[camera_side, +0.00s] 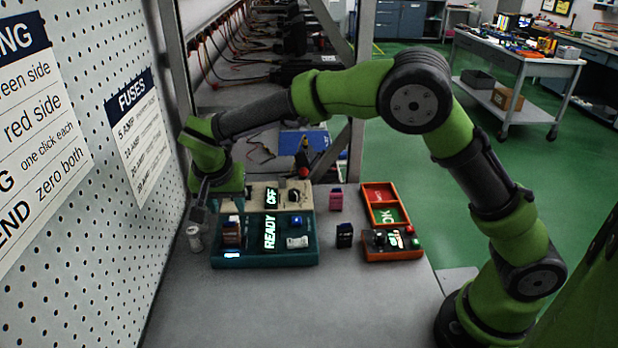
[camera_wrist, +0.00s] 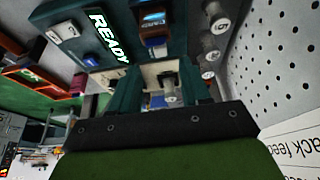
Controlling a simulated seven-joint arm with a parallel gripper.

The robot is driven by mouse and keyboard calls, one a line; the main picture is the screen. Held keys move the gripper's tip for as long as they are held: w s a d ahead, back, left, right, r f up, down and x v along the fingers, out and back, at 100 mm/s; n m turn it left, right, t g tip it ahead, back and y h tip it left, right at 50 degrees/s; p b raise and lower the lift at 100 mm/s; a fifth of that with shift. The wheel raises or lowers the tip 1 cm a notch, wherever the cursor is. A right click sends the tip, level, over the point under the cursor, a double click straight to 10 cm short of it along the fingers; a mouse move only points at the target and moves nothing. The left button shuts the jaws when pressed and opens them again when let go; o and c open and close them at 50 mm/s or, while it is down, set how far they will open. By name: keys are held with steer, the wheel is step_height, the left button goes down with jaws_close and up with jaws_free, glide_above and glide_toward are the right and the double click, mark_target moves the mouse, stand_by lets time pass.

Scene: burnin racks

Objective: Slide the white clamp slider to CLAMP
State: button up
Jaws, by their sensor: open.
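A teal box (camera_side: 265,257) with a lit READY display (camera_side: 270,233) stands near the pegboard. A small whitish piece (camera_side: 297,242) sits on its right part; I cannot tell whether it is the clamp slider or a label. My gripper (camera_side: 203,210) is above the left end of the boxes. The wrist view shows my gripper (camera_wrist: 158,85) open, with the beige box (camera_wrist: 150,72) and a grey cylindrical part visible between the fingers.
White-grey cylinders (camera_wrist: 216,45) stand beside the teal box, close to the pegboard (camera_side: 110,190). A dark block (camera_side: 344,236), pink block (camera_side: 336,199) and orange tray (camera_side: 380,188) lie to the right.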

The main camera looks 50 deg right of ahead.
steer(key=v, duration=0.8)
steer(key=s+d+r+n+t+y, duration=0.2)
steer(key=s+d, duration=0.5)
steer(key=s, duration=0.5)
steer(key=s+d+r+n+t+y, duration=0.2)
steer(key=s+d, duration=0.5)
steer(key=s, duration=0.5)
steer(key=shift+d+r+n+y, duration=0.15)
steer(key=shift+d+n+y, duration=0.2)
steer(key=shift+n+y, duration=0.2)
